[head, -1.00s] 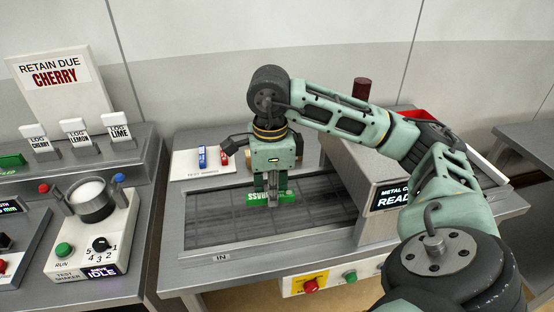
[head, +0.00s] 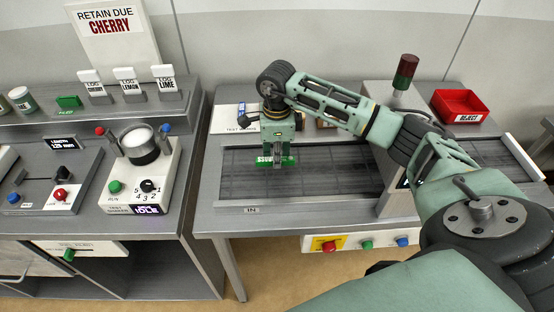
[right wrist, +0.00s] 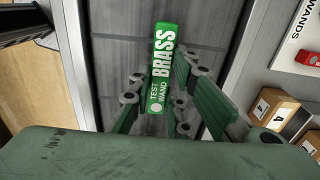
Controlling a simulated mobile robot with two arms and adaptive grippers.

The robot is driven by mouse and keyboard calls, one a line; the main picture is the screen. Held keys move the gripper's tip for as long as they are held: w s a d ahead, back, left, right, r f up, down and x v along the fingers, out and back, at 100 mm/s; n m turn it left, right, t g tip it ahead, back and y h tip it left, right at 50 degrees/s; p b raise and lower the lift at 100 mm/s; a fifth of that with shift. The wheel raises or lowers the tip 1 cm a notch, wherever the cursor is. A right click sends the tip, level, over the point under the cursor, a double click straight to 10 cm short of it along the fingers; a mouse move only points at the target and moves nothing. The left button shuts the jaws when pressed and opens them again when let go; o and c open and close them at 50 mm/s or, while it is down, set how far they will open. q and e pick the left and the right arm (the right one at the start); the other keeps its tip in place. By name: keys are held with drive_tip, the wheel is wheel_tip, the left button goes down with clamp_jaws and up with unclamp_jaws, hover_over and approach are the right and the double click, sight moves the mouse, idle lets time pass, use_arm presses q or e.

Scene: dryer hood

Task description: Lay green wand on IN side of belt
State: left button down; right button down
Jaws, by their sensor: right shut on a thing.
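The green wand (head: 265,161), marked BRASS in the right wrist view (right wrist: 163,62), lies crosswise in my right gripper (head: 276,160). The gripper is shut on it and points down over the left part of the dark conveyor belt (head: 340,185). This is the end with the IN label (head: 251,210) on the front rail. The wand is at or just above the belt; I cannot tell whether it touches. In the right wrist view the fingers (right wrist: 160,95) are around the wand's middle and lower part. My left gripper is not in view.
The test wands stand (head: 225,120) with a blue wand (head: 241,109) is behind the belt. The detector housing (head: 398,95) stands over the belt to the right, partly hidden by my arm. A red REJECT bin (head: 461,105) is behind it. The left bench holds a test shaker (head: 140,180).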

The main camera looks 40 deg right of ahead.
wheel_tip(320, 180, down, 2)
drive_tip(key=shift+s+f+p, duration=0.1)
drive_tip(key=shift+f+p, duration=0.05)
drive_tip(key=shift+p, duration=0.35)
drive_tip(key=shift+f, duration=0.25)
drive_tip(key=shift+f, duration=0.1)
drive_tip(key=shift+f+b, duration=0.15)
drive_tip(key=shift+b, duration=0.15)
drive_tip(key=c, duration=1.7)
unclamp_jaws()
drive_tip(key=shift+o, duration=0.2)
drive_tip(key=shift+r, duration=0.2)
